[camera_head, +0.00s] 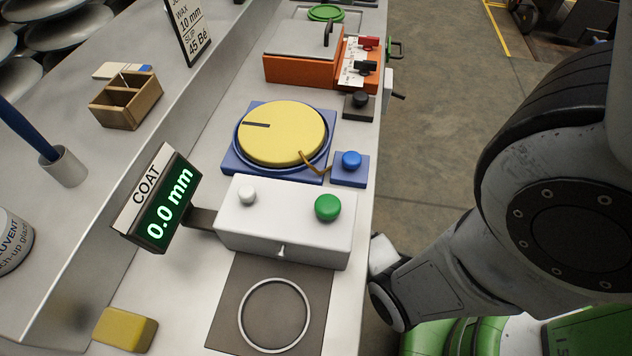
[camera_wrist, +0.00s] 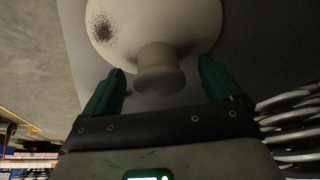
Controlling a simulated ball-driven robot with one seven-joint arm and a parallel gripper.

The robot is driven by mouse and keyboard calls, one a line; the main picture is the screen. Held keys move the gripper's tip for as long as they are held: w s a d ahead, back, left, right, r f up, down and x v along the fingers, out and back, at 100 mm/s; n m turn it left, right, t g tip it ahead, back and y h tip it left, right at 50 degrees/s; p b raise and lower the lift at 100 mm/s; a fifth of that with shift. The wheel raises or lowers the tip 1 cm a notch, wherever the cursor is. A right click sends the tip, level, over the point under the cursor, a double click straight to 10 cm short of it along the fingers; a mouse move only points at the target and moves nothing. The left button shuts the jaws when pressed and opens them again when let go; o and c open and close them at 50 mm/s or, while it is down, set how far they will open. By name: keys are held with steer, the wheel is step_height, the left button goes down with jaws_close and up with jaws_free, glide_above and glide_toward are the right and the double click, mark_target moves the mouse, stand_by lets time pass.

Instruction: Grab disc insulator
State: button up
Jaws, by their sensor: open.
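A pale disc insulator (camera_wrist: 150,25) shows at the top of the wrist view, its upper part cut off by the frame. A patch of dark speckles marks its left side. A short stem with a rounded knob (camera_wrist: 160,78) sticks out from it toward my gripper (camera_wrist: 163,72). The two green fingers are apart, one on each side of the knob, with a visible gap on both sides. I cannot tell how deep the knob sits between them. In the head view my arm is at the right, and neither my gripper nor this insulator shows clearly.
The bench carries a white box with a green button (camera_head: 327,207), a coat display (camera_head: 165,205), a yellow turntable (camera_head: 281,134), an orange unit (camera_head: 300,70), a wooden box (camera_head: 126,100) and a yellow sponge (camera_head: 125,329). A ring on a dark plate (camera_head: 275,315) is empty. Floor (camera_head: 430,110) lies right.

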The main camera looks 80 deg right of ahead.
steer(key=shift+f, duration=0.5)
steer(key=shift+s+a+f, duration=0.1)
steer(key=shift+f, duration=0.1)
jaws_close()
stand_by(0.3)
stand_by(0.3)
